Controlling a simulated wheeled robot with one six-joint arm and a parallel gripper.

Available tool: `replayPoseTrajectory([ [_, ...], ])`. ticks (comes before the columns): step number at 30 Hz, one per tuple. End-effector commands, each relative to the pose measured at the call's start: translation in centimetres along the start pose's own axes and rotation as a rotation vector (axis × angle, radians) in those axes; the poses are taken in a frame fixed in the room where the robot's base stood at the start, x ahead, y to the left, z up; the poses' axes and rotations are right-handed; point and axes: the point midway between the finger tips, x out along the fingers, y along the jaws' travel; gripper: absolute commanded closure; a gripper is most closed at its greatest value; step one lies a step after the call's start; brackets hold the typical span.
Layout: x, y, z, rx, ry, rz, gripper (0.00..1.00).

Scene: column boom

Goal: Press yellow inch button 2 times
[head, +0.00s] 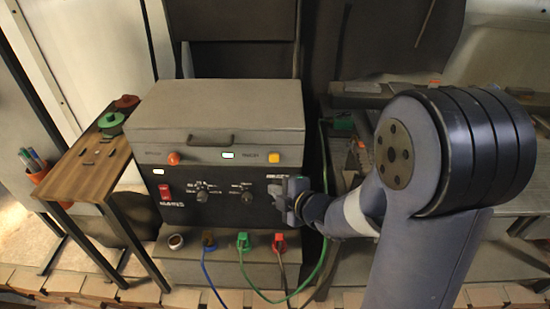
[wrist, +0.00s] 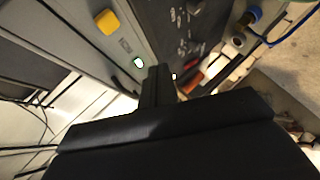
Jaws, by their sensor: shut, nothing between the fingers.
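The yellow button (head: 273,158) is a small square on the upper right of the grey control box's front (head: 143,154). It also shows in the wrist view (wrist: 107,22), at the upper left, with nothing over it. My gripper (head: 283,191) is in front of the dark panel, below and slightly right of the yellow button. Its fingers are shut and hold nothing. In the wrist view, the fingertips (wrist: 158,72) are apart from the yellow button. Whether they touch the panel cannot be told.
An orange button (head: 173,158), a lit white indicator (head: 228,155), a red switch (head: 164,191) and knobs (head: 247,197) share the front. Blue, green and red plugs (head: 279,241) with cables sit below. A green cable (head: 326,200) hangs at the right. A wooden side table (head: 85,178) stands left.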

Motion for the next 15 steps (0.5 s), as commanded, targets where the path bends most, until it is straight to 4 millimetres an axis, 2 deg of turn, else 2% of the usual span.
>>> replayPoseTrajectory([
  [5,1.0,1.0,0.8,0.002,-0.002,-0.001,1.0],
  [15,4.3,3.3,3.3,0.001,-0.002,0.0,1.0],
])
